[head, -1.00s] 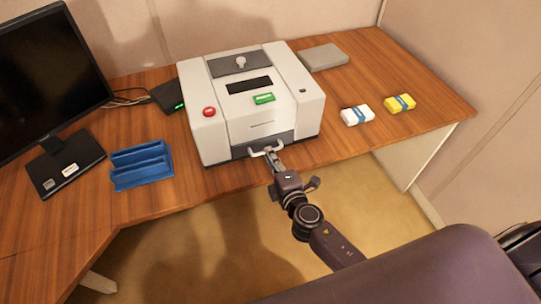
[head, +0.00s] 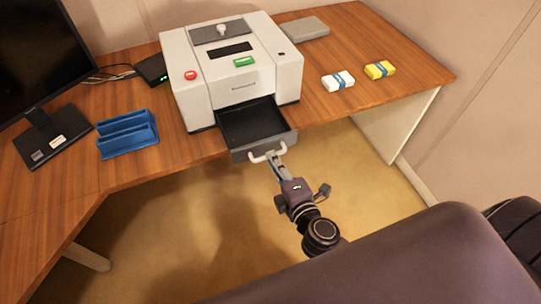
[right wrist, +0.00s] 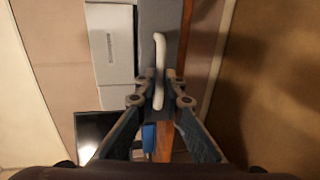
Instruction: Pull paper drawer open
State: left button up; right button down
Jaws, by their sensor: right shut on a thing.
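The paper drawer (head: 252,124) is a dark tray pulled well out of the front of the white printer-like machine (head: 230,78). It is empty inside and its grey front overhangs the desk's front edge. A white bar handle (head: 255,158) is on the drawer front. My right gripper (head: 275,155) is shut on the right part of this handle. In the right wrist view the white handle (right wrist: 159,60) runs down between the fingertips of my right gripper (right wrist: 160,88). My left gripper is not in view.
The wooden desk (head: 385,88) carries a blue holder (head: 127,135) and a monitor (head: 35,70) at left. A white pack (head: 338,81), a yellow pack (head: 380,70) and a grey slab (head: 305,28) lie at right. The floor before the desk is open.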

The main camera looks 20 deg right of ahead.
jog(key=shift+s, duration=0.45)
jog(key=c, duration=2)
grip_release()
jog(key=shift+c, duration=0.2)
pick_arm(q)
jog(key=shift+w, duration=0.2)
pick_arm(e)
jog(key=v, duration=1.2)
